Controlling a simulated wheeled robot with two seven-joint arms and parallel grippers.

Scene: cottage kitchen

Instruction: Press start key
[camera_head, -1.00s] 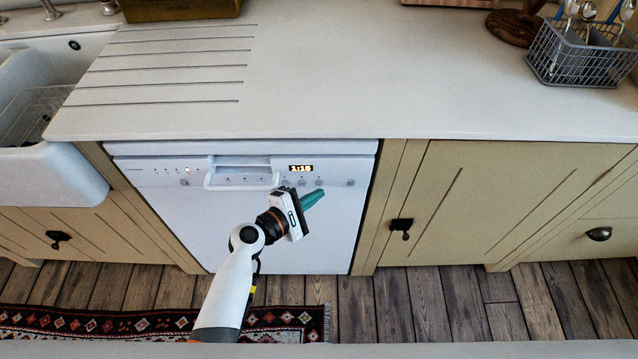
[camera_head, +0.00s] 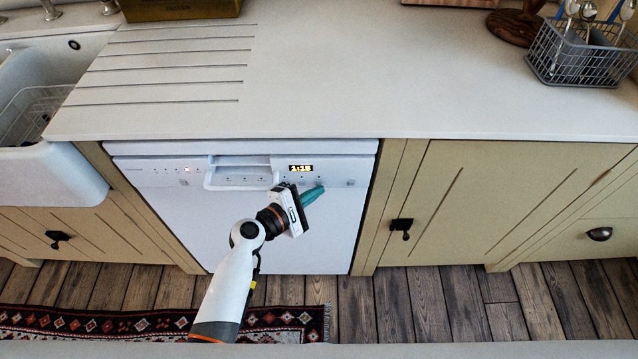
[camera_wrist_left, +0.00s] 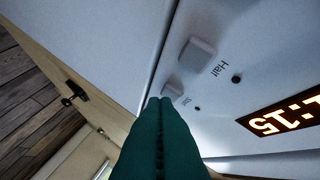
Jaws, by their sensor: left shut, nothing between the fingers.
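The white dishwasher (camera_head: 185,220) has a control panel along its upper front. Its display (camera_head: 301,168) is lit and reads 1:15. My left gripper (camera_head: 321,188) is shut and empty, its teal fingers pointing at the panel's right part, below and right of the display. In the left wrist view, the start key (camera_wrist_left: 172,89) is a small pale block beside a partly hidden label that seems to read Start. My shut fingertips (camera_wrist_left: 160,102) are right beside it; I cannot tell if they touch it. My right gripper is not in view.
A similar key labelled Half (camera_wrist_left: 198,54) is close to the start key. The countertop (camera_head: 330,80) overhangs above the panel. A cabinet with a dark handle (camera_head: 401,226) stands to the right, and a sink (camera_head: 45,170) is at the left.

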